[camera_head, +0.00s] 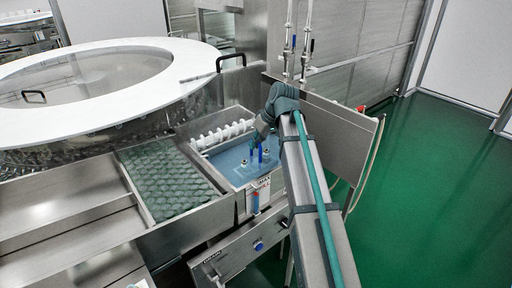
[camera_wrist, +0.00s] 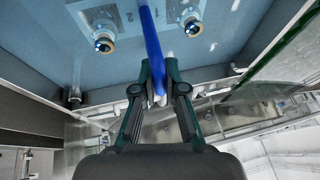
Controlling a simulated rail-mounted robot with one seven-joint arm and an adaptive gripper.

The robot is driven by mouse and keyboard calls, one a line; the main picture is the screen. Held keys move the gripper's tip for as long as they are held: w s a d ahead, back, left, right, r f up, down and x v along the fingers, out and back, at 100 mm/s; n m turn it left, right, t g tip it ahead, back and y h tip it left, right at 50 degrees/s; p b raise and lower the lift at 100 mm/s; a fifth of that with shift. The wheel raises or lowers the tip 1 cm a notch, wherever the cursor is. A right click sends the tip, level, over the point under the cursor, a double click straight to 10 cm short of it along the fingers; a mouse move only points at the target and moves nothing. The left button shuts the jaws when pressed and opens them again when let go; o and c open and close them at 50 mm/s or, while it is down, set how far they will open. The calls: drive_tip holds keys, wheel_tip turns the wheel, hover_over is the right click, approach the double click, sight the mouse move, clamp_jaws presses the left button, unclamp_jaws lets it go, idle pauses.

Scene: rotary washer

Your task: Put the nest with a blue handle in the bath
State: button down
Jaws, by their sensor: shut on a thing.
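The bath (camera_head: 240,182) is a steel-edged basin with a blue interior, at the centre of the head view. My gripper (camera_wrist: 158,82) is shut on an upright blue handle (camera_wrist: 150,35) in the wrist view. In the head view my gripper (camera_head: 254,140) is over the bath, partly hidden by my arm, and blue handle parts (camera_head: 261,154) show below it. In the wrist view the handle runs down toward the blue bath floor, between two round metal fittings (camera_wrist: 103,38) (camera_wrist: 192,25). I cannot make out the nest's base or whether it touches the floor.
White rollers (camera_head: 222,134) line the bath's back edge. A tray of clear round items (camera_head: 165,180) lies to its left. A large white ring-topped rotary machine (camera_head: 100,80) stands behind. A steel panel (camera_head: 335,110) rises at the right, with open green floor (camera_head: 430,190) beyond.

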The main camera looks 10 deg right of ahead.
drive_tip(key=shift+f, duration=1.3)
drive_tip(key=c, duration=1.2)
unclamp_jaws()
drive_tip(key=shift+c, duration=0.2)
drive_tip(key=shift+r, duration=0.15)
drive_tip(key=b+v, duration=0.2)
drive_tip(key=v, duration=1)
